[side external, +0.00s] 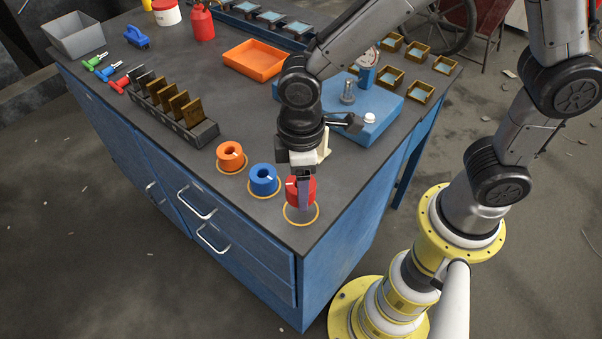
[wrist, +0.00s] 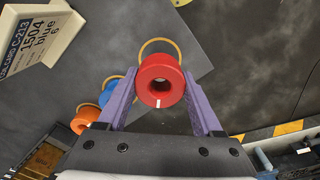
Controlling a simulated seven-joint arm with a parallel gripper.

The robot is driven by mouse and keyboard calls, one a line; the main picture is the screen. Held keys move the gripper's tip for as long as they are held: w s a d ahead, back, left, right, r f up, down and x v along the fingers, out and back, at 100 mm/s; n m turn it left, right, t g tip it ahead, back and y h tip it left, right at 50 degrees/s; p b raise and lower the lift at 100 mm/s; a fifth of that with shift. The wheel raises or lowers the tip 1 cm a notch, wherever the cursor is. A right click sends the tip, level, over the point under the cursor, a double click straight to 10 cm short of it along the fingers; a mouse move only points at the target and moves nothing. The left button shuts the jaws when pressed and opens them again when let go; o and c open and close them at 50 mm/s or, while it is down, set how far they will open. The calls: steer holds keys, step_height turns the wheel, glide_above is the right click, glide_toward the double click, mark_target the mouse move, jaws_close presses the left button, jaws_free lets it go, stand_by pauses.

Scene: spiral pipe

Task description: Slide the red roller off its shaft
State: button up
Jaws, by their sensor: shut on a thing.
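The red roller (side external: 298,186) is between the fingers of my gripper (side external: 304,192), which is shut on it near the table's front corner. In the wrist view, both purple fingers press the sides of the red roller (wrist: 146,72), with its open hole and a white mark facing the camera. It appears a little above an orange ring (side external: 317,216) marked on the table. An upright metal shaft (side external: 348,91) on the blue base (side external: 385,112) shows no roller on it.
A blue roller (side external: 263,179) and an orange roller (side external: 231,156) sit in their own rings to the left. A rack of dark plates (side external: 172,107) and an orange tray (side external: 254,60) lie farther back. The table's front edges are close to my gripper.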

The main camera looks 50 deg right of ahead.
steer(key=shift+f, duration=2.3)
steer(key=o, duration=1.4)
step_height(320, 180, up, 14)
